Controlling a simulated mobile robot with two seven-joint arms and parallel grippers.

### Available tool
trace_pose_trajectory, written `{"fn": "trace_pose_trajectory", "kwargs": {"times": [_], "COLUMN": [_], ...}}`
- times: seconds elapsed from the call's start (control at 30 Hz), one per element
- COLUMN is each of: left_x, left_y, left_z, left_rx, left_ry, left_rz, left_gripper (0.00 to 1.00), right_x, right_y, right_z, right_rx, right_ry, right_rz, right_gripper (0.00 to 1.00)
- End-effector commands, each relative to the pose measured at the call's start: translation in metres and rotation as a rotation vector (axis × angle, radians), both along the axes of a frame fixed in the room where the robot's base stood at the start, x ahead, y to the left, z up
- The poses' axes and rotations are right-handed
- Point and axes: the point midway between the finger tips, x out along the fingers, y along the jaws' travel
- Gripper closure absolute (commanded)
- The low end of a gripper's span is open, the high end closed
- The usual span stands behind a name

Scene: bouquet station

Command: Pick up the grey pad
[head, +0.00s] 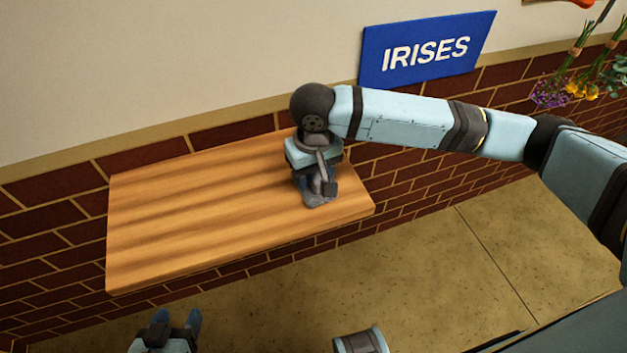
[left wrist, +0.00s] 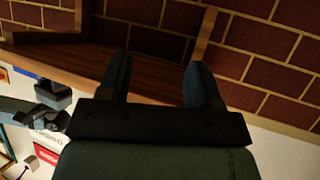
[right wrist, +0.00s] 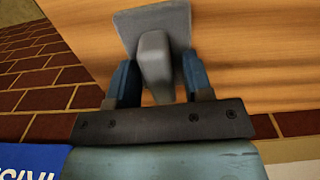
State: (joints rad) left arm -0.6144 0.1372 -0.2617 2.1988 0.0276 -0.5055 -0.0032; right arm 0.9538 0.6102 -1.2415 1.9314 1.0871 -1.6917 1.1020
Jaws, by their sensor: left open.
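The grey pad (right wrist: 176,18) is a flat plate with a block-like grip (right wrist: 155,62) standing up from it. It lies near the right end of the wooden shelf (head: 190,210). In the head view the pad (head: 319,201) is partly hidden under my right gripper (head: 318,188). In the right wrist view my right gripper (right wrist: 158,82) has one finger on each side of the grip, with a clear gap at the right finger. My left gripper (head: 177,320) is open and empty, low in front of the shelf, away from the pad; it also shows in the left wrist view (left wrist: 157,75).
The rest of the shelf is bare. A brick wall (head: 50,235) runs behind and below it. A blue IRISES sign (head: 428,50) is on the wall above right. Flowers (head: 580,85) hang at the far right. The floor (head: 430,270) in front looks clear.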

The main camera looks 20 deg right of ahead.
Motion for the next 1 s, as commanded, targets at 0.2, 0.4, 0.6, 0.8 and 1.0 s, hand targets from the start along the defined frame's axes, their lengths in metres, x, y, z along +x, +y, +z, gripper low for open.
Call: {"fn": "trace_pose_trajectory", "kwargs": {"times": [0.2, 0.4, 0.6, 0.8, 1.0], "left_x": [-0.001, 0.000, 0.000, -0.002, -0.003], "left_y": [0.000, 0.002, 0.002, 0.004, 0.007], "left_z": [-0.003, -0.004, -0.001, 0.002, 0.003], "left_rx": [0.002, 0.004, 0.007, 0.021, 0.040], "left_ry": [0.006, 0.006, 0.009, 0.023, 0.036], "left_rz": [0.000, 0.002, 0.003, 0.003, 0.006], "left_gripper": [0.41, 0.41, 0.41, 0.41, 0.41], "right_x": [0.000, 0.000, 0.000, 0.001, 0.001], "right_y": [0.000, 0.000, 0.000, 0.000, 0.001], "right_z": [0.000, 0.001, 0.016, 0.064, 0.123], "right_rx": [0.000, 0.000, 0.001, 0.002, 0.001], "right_ry": [0.000, 0.000, -0.002, -0.005, -0.004], "right_rz": [0.000, 0.000, 0.000, 0.001, 0.000], "right_gripper": [0.99, 1.00, 1.00, 1.00, 1.00]}}
